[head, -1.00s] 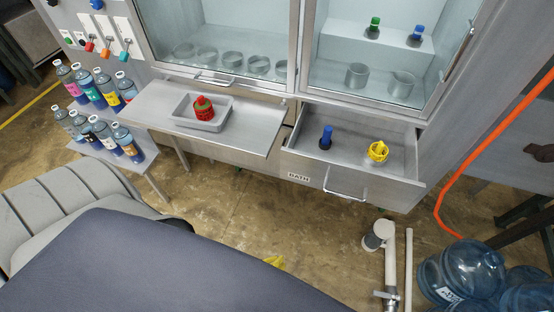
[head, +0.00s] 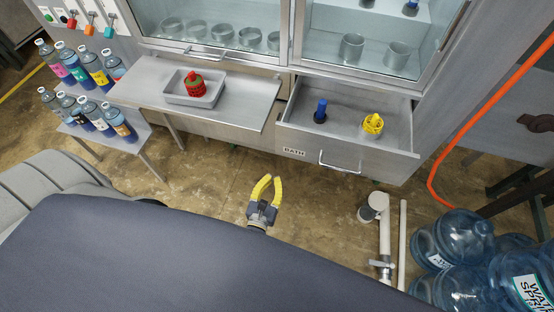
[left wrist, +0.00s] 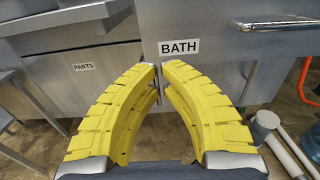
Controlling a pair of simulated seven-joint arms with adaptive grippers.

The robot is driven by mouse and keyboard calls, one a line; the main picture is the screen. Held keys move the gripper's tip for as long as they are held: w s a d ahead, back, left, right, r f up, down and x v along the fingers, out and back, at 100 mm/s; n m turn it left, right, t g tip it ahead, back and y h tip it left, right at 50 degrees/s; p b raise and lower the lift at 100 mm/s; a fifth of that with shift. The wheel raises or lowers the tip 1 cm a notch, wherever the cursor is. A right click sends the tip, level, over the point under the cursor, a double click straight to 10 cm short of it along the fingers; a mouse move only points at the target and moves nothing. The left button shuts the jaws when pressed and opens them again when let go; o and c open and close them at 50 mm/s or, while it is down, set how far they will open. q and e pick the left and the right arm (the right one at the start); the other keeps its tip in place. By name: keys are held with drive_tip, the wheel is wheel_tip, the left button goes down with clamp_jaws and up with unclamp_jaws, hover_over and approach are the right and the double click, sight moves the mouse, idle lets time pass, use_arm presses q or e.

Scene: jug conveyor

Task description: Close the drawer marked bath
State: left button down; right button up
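The drawer marked BATH (head: 350,155) sticks out of the cabinet in the head view, pulled open, with its inside showing. Its label (left wrist: 179,47) and its handle (left wrist: 285,24) also show in the left wrist view. A blue-topped item (head: 320,112) and a yellow item (head: 373,125) stand inside the drawer. My left gripper (head: 271,179) is low in front of the drawer, left of its handle (head: 340,168) and apart from it. Its yellow fingers, also in the left wrist view (left wrist: 160,68), have a narrow gap between the tips and hold nothing. My right gripper is out of view.
A shelf (head: 245,115) left of the drawer carries a grey tray (head: 177,98) with a red item (head: 194,85). Bottles (head: 105,115) stand at far left. A white pipe (head: 384,240) and water jugs (head: 455,240) are at right. A dark padded surface (head: 150,255) fills the foreground.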

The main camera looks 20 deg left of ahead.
sight(284, 146)
use_arm(q)
drive_tip(key=w, duration=0.4)
drive_tip(key=w+a, duration=0.1)
drive_tip(key=w, duration=0.3)
drive_tip(key=w+a, duration=0.1)
drive_tip(key=w, duration=0.4)
drive_tip(key=shift+w, duration=0.1)
